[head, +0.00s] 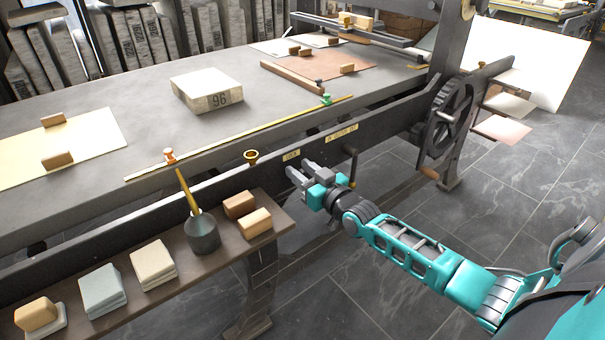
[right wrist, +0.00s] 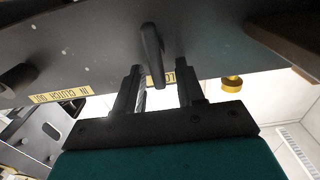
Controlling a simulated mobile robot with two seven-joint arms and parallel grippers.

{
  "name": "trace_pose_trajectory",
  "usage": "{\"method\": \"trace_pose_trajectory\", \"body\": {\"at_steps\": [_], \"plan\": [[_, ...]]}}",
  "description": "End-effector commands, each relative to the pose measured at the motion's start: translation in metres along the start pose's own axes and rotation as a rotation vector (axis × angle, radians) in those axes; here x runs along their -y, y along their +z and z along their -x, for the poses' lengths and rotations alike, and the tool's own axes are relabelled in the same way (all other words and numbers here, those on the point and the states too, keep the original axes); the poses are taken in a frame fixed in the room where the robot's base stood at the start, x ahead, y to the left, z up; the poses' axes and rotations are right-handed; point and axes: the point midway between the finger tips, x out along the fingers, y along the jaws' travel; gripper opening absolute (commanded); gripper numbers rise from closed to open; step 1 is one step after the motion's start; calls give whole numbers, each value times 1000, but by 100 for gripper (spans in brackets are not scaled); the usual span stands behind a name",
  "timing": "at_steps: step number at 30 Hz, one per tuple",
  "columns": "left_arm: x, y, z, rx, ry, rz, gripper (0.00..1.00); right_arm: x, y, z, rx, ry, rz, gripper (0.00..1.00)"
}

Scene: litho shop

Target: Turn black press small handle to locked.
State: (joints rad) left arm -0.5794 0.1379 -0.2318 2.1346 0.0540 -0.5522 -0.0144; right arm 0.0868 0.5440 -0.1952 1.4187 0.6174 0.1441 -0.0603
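The black press (head: 230,170) has a long dark side rail with a small yellow lock label (head: 291,154). In the right wrist view, the small dark handle (right wrist: 152,52) sticks out from the rail between the two fingers of my right gripper (right wrist: 158,68). The fingers are apart, with a gap seen on both sides of the handle; I cannot tell if either touches it. In the head view my right gripper (head: 301,170) is at the rail, just below the lock label, and hides the handle. My left gripper is not in view.
A clutch label (head: 341,133) and dark lever (head: 352,165) are right of the gripper. A spoked wheel (head: 445,120) stands farther right. A brass cup (head: 251,156) is on the rail to the left. A shelf (head: 275,222) with blocks and a pot (head: 202,234) is lower left.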

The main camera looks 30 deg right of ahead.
Motion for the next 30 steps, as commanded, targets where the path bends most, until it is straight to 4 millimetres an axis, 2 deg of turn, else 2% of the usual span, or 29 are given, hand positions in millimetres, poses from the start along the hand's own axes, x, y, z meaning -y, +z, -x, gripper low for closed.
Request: {"method": "trace_pose_trajectory", "body": {"at_steps": [6, 18, 30], "plan": [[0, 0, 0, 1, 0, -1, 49, 0, 0, 0, 0, 0, 0, 38], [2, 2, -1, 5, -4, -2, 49, 0, 0, 0, 0, 0, 0, 0], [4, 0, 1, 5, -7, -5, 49, 1, -1, 0, 0, 0, 28, 0]]}}
